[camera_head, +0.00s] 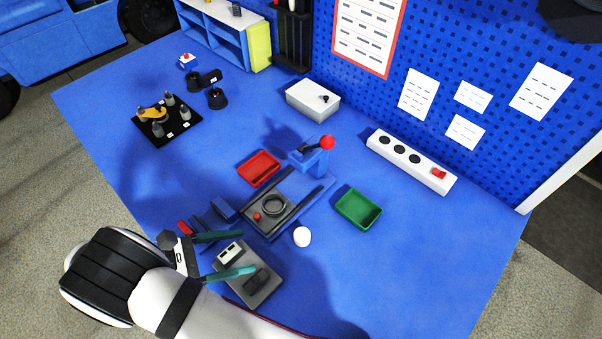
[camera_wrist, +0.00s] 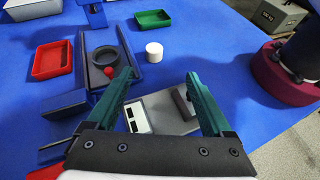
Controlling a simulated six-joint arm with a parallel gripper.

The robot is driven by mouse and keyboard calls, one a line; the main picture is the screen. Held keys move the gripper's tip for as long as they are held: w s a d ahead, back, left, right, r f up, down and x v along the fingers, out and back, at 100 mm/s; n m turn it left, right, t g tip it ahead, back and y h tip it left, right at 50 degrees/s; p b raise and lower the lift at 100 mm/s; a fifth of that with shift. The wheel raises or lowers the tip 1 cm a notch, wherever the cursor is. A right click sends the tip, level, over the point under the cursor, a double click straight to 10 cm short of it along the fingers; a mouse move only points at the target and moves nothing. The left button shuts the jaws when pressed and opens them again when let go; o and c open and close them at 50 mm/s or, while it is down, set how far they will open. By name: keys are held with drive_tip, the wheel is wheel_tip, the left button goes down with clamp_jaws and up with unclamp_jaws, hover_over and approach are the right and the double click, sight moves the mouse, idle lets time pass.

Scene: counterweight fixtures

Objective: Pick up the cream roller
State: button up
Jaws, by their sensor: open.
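The cream roller (camera_head: 302,237) is a small whitish cylinder on the blue table, just right of the dark fixture plate. It also shows in the wrist view (camera_wrist: 154,51), upright and beyond my fingertips. My gripper (camera_head: 249,254) has two teal fingers spread apart, with nothing between them. In the wrist view my gripper (camera_wrist: 160,80) is open on the near side of the roller, apart from it. The fingers are above a grey box with a dark block on it.
The fixture (camera_head: 258,222) carries a dark ring and a red knob. A red tray (camera_head: 259,169) and a green tray (camera_head: 359,209) stand beside it. The grey box (camera_head: 246,281) lies under my gripper. A white power strip (camera_head: 411,161) is at the back right. The table right of the roller is clear.

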sight(298, 236)
drive_tip(key=shift+w+f+n+t, duration=0.1)
drive_tip(key=shift+f+n+t, duration=0.5)
drive_tip(key=shift+f, duration=0.3)
drive_tip(key=x, duration=1.4)
drive_tip(key=shift+d+r, duration=0.2)
drive_tip(key=shift+d, duration=0.1)
clamp_jaws()
